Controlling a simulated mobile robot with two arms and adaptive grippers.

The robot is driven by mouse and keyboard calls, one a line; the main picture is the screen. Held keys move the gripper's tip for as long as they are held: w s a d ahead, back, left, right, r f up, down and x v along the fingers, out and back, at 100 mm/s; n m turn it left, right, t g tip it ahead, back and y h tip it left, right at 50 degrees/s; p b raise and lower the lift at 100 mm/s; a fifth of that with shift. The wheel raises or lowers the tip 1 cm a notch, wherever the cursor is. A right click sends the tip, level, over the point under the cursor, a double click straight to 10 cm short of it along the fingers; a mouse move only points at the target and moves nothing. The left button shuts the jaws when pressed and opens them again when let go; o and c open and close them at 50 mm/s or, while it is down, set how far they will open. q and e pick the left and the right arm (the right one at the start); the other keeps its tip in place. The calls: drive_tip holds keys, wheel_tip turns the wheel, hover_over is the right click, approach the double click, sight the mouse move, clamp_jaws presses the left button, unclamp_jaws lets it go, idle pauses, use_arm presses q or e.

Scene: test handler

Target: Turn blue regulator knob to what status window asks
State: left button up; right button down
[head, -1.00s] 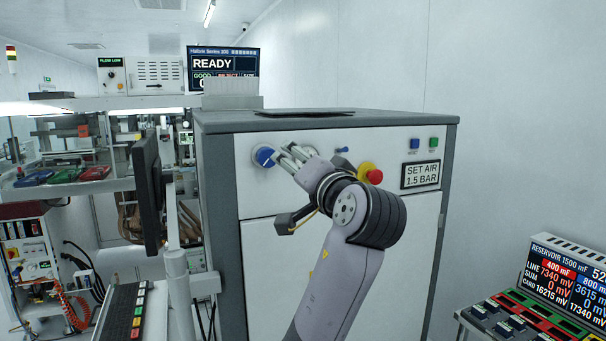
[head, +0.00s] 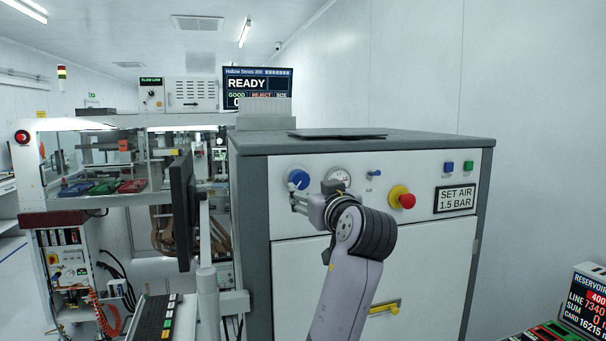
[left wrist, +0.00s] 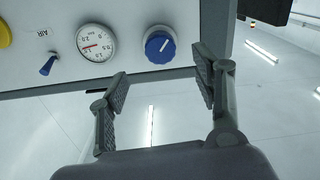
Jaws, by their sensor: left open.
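The blue regulator knob (head: 298,178) is on the upper left of the machine's white front panel. In the left wrist view the knob (left wrist: 160,46) has a white pointer mark and sits ahead of the fingers. The round gauge (head: 340,176) is beside it; the gauge (left wrist: 96,43) has a red needle, its reading too small to be sure. The status window (head: 455,199) reads "SET AIR 1.5 BAR". My left gripper (head: 298,202) is just below the knob; in the wrist view the gripper (left wrist: 162,84) is open and empty, apart from the knob. My right gripper is not in view.
A small blue toggle (head: 374,172) marked AIR and a red emergency button (head: 402,198) on a yellow base are right of the gauge. Blue and green buttons are farther right. A black monitor (head: 182,210) stands left of the panel. A yellow handle (head: 385,308) is below.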

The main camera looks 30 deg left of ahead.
sight(302, 182)
use_arm(q)
drive_tip(key=p+x, duration=0.3)
drive_tip(key=x, duration=0.4)
drive_tip(key=shift+w+a+r, duration=0.15)
drive_tip(key=shift+w+a, duration=0.05)
drive_tip(key=shift+w+a+p, duration=0.3)
drive_tip(key=shift+w+a, duration=0.05)
drive_tip(key=shift+a, duration=0.05)
drive_tip(key=shift+d, duration=0.1)
drive_tip(key=shift+c, duration=0.6)
drive_tip(key=c, duration=1.1)
drive_tip(key=shift+o, duration=0.2)
drive_tip(key=n+b, duration=0.2)
drive_tip(key=b, duration=0.2)
drive_tip(key=shift+f+b, duration=0.35)
drive_tip(key=shift+f, duration=0.05)
drive_tip(key=shift+r+n+b, duration=0.2)
drive_tip(key=shift+n+b, duration=0.4)
drive_tip(key=shift+b, duration=0.1)
drive_tip(key=shift+r, duration=0.1)
